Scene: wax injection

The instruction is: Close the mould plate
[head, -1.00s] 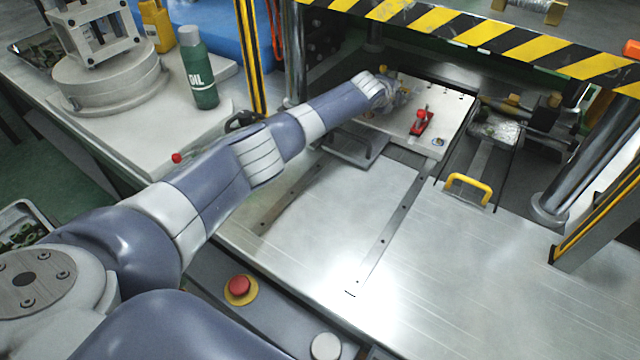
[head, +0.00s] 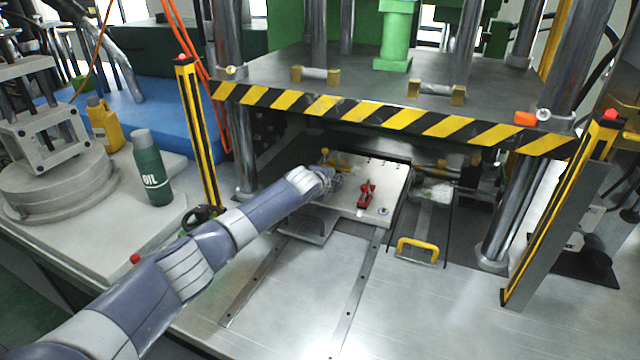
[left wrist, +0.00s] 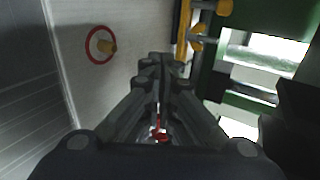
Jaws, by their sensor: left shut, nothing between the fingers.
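The mould plate (head: 350,203) is a pale metal plate lying flat under the press, with a red clamp (head: 367,193) on top. My left arm reaches in from the left, and its gripper (head: 330,183) is at the plate's left part, partly hidden by my wrist. In the left wrist view the fingers (left wrist: 160,68) are together with nothing held. I cannot tell whether the fingers touch the plate. My right gripper is out of view.
A yellow handle (head: 418,248) stands right of the plate. A striped beam (head: 390,118) hangs above, with a steel column (head: 515,210) at right. A green oil bottle (head: 151,170) stands at left. The metal table in front (head: 420,310) is clear.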

